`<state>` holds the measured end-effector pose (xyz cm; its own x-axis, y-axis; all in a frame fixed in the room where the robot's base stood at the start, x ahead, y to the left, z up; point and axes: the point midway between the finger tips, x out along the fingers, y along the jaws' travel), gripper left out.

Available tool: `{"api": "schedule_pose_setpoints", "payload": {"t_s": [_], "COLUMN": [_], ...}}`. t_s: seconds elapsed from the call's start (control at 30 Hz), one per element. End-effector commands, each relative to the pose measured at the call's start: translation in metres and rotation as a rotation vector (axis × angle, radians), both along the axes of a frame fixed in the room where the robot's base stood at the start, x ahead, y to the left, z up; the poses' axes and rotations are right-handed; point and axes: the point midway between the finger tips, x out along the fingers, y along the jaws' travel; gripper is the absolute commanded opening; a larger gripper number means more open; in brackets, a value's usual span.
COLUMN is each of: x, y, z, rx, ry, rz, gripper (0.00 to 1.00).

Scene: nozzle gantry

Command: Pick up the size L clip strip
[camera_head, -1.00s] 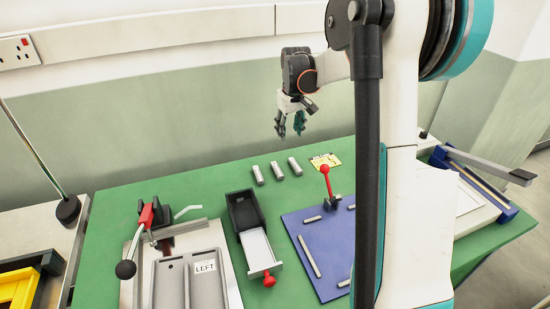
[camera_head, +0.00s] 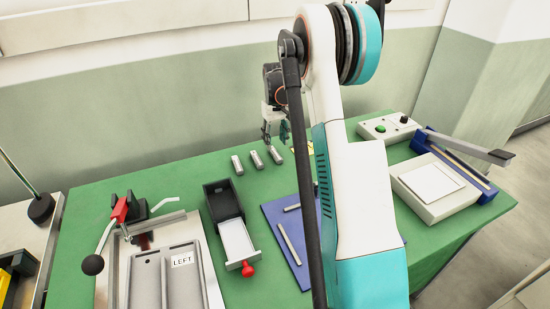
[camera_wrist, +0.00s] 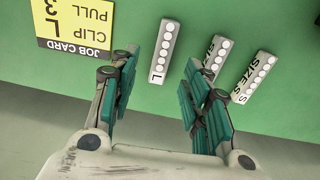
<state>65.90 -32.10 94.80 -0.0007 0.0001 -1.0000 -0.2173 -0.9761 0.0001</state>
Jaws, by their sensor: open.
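The size L clip strip (camera_wrist: 165,51) is a grey bar with a row of white dots and an "L" at its near end. It lies on the green table, nearest the job card. In the head view it is the rightmost of the three strips (camera_head: 275,155). My gripper (camera_wrist: 158,66) is open and empty. In the wrist view the L strip shows between its two teal-padded fingers. In the head view my gripper (camera_head: 275,136) hangs just above and behind that strip, with no visible contact.
Two similar strips, the middle one (camera_wrist: 215,57) and size S (camera_wrist: 253,77), lie beside the right finger. A yellow job card (camera_wrist: 75,27) reads "CLIP L", "PULL 3". A black box with a drawer (camera_head: 222,199) and a blue board (camera_head: 273,218) stand nearer the body.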

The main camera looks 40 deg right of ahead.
Motion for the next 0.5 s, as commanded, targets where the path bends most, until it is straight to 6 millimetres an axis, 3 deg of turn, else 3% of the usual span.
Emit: {"api": "schedule_pose_setpoints", "payload": {"t_s": [0.17,0.5], "x": [0.001,0.004], "y": [0.000,0.002], "z": [-0.009,-0.053], "rx": [0.000,0.000], "ry": [0.000,0.000], "rz": [0.000,0.000], "gripper": [0.43,0.43]}}
